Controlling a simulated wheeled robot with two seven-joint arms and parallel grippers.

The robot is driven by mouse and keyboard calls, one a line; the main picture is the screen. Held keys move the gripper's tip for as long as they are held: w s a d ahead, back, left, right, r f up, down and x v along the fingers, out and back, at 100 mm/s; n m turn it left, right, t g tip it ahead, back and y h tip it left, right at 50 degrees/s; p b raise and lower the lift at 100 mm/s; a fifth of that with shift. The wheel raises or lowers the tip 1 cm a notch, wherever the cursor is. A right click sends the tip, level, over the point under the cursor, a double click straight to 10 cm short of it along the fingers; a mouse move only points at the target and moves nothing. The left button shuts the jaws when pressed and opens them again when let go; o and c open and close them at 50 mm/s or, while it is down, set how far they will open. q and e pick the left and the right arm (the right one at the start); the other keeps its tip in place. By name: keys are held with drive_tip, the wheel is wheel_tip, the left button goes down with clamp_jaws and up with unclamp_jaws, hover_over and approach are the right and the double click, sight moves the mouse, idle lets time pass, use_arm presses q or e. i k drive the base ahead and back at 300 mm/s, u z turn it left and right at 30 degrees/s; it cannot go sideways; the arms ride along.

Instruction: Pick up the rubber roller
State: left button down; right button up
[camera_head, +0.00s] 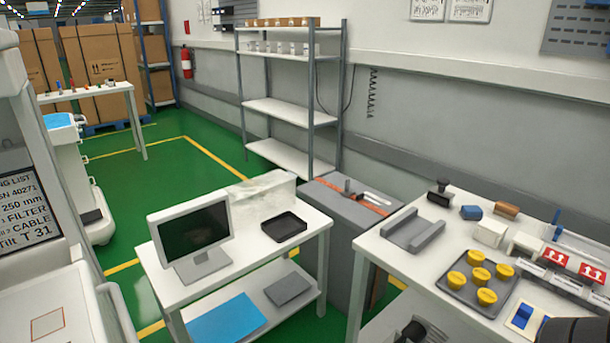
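A small black object with a knob-like upper part (440,194) stands near the back left of the right-hand white table (385,262). It is the thing that looks most like the rubber roller, but it is too small to be sure. It stands clear, behind a grey cradle-shaped holder (413,232). No gripper fingers show in the head view, and nothing is seen touching the black object.
The right table also holds a tray of yellow-capped items (457,297), a blue block (471,212), a brown block (507,208) and white boxes. A desk with a monitor (190,232) and black tray (284,227) stands left. Green floor is open behind it.

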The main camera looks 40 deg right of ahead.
sight(438, 196)
drive_tip(key=z, duration=2.25)
